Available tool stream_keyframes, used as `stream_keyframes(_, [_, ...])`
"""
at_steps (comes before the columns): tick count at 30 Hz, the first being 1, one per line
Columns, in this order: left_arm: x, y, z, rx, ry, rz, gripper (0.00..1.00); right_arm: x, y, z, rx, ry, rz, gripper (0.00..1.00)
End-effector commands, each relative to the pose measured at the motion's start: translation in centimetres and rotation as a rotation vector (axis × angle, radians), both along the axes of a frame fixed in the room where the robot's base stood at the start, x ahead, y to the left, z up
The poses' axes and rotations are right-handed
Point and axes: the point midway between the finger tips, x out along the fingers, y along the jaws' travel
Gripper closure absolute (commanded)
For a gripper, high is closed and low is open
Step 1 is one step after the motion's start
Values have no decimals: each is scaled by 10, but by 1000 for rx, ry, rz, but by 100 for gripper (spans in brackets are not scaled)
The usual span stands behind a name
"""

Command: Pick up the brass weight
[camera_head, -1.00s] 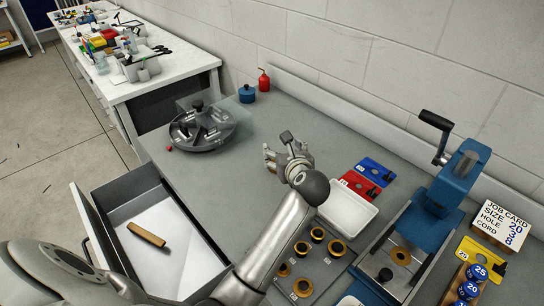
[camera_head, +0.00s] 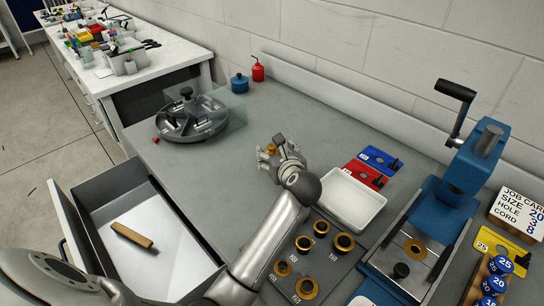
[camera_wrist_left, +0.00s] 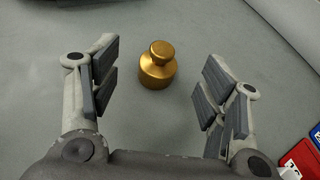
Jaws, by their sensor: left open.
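The brass weight (camera_wrist_left: 158,66) stands upright on the grey bench top, a gold cylinder with a knob on top. In the left wrist view it sits between and slightly beyond the fingertips of my left gripper (camera_wrist_left: 160,78), left of the middle of the gap. The fingers are open on both sides and do not touch it. In the head view my left gripper (camera_head: 272,150) is over the middle of the bench, and a small gold part of the brass weight (camera_head: 272,148) shows at its fingers; the rest is hidden. My right gripper does not show.
A white tray (camera_head: 352,200), red card (camera_head: 365,174) and blue card (camera_head: 382,160) lie right of my left gripper. A round divided carousel (camera_head: 191,118) stands back left. Brass rings on a grey board (camera_head: 318,262) lie in front. A blue press (camera_head: 466,160) stands at right.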

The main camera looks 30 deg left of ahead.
Motion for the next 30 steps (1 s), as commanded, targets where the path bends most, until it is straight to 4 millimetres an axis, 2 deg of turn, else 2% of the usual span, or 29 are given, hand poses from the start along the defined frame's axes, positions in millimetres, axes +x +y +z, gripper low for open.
stream_keyframes(9, [26, 21, -11, 6, 2, 1, 31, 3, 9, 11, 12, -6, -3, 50])
stream_keyframes(15, [41, 34, -21, 3, 1, 1, 31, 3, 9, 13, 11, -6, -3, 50])
stream_keyframes(24, [44, 36, -24, -1, 0, 1, 31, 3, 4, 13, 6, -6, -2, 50])
stream_keyframes(26, [44, 36, -24, -1, 0, 1, 36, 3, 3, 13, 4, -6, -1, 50])
stream_keyframes(30, [44, 36, -24, -1, 0, 1, 54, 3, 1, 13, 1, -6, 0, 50])
